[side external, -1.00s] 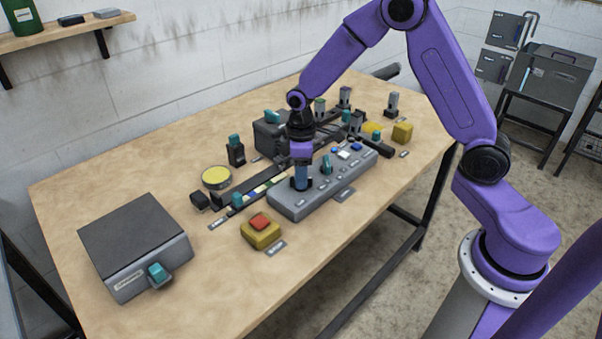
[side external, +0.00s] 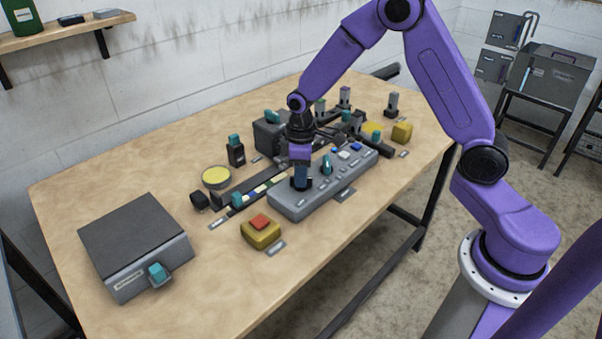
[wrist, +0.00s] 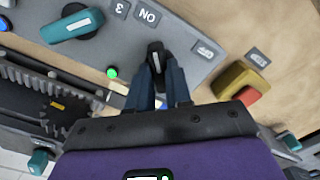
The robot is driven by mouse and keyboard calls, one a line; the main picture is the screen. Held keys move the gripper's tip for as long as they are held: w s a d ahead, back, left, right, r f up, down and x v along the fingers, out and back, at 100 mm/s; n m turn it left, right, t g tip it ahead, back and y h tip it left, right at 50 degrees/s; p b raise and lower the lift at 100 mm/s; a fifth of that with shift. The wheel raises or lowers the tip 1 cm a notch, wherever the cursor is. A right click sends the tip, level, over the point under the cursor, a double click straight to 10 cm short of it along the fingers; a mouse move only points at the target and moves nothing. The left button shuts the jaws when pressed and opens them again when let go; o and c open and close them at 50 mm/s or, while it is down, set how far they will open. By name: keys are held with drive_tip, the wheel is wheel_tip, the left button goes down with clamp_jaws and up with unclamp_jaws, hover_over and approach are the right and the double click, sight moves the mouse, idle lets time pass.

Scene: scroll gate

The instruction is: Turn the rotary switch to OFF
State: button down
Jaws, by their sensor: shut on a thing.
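The rotary switch is a small black knob (wrist: 155,58) on the grey control panel (side external: 290,211). In the wrist view it stands between the tips of my gripper (wrist: 158,78), which is shut on it. An ON label (wrist: 148,14) lies beyond the knob, and a label that seems to read OFF (wrist: 206,49) lies to its right. In the side view my gripper (side external: 300,184) points down at the panel's near left end and hides the knob. The knob's exact pointing is hard to tell.
A teal knob (wrist: 72,25) and a lit green lamp (wrist: 112,72) share the panel. A yellow box with a red button (side external: 260,230) stands in front. A slotted rail (side external: 250,193) runs behind. The table's left front is clear around a grey box (side external: 135,245).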

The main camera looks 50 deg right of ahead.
drive_tip(key=m, duration=0.8)
drive_tip(key=shift+m, duration=0.3)
drive_tip(key=m, duration=0.4)
drive_tip(key=shift+m, duration=2.2)
drive_tip(key=c, duration=1)
unclamp_jaws()
drive_tip(key=shift+c, duration=0.2)
drive_tip(key=shift+r, duration=0.1)
